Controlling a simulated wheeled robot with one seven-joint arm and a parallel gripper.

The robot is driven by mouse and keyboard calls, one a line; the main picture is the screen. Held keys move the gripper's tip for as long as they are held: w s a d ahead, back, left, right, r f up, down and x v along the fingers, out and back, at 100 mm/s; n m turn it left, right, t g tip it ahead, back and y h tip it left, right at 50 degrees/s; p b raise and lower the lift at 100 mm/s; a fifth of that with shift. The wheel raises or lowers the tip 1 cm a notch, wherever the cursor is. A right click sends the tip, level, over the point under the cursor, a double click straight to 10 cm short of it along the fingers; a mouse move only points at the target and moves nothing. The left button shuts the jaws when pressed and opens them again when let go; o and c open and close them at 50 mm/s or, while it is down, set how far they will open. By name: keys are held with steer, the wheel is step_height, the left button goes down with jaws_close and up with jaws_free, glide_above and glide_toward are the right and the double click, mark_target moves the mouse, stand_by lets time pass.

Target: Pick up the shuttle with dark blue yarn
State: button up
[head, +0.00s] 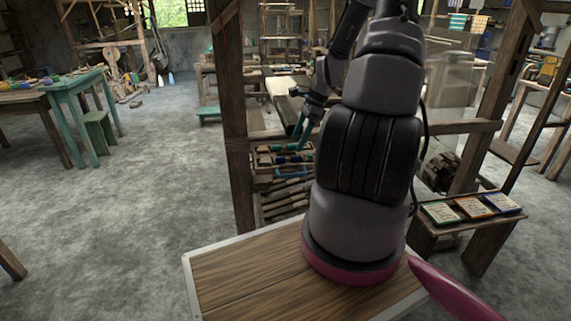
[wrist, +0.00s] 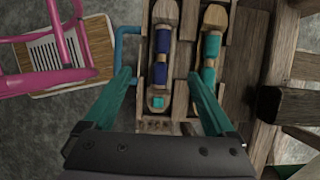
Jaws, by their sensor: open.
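In the wrist view, a wooden shuttle with dark blue yarn (wrist: 162,41) lies lengthwise in a wooden holder, with a small teal patch near its lower end. The left shuttle shows between the fingers; the right finger overlaps the second shuttle in the picture. I see no grip on either, and the height gap is unclear. In the head view, my gripper (head: 302,138) is over the rack, partly hidden by my arm.
A blue bar (wrist: 124,45) stands left of the holder in the wrist view. Wooden loom beams (wrist: 287,105) crowd the right side. In the head view, a loom post (head: 233,130) rises left of my arm. A bench with several cards (head: 474,207) stands right.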

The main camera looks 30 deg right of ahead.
steer(key=x, duration=0.7)
steer(key=shift+w+f, duration=0.2)
jaws_close()
steer(key=shift+r, duration=0.15)
step_height(320, 180, up, 10)
stand_by(0.4)
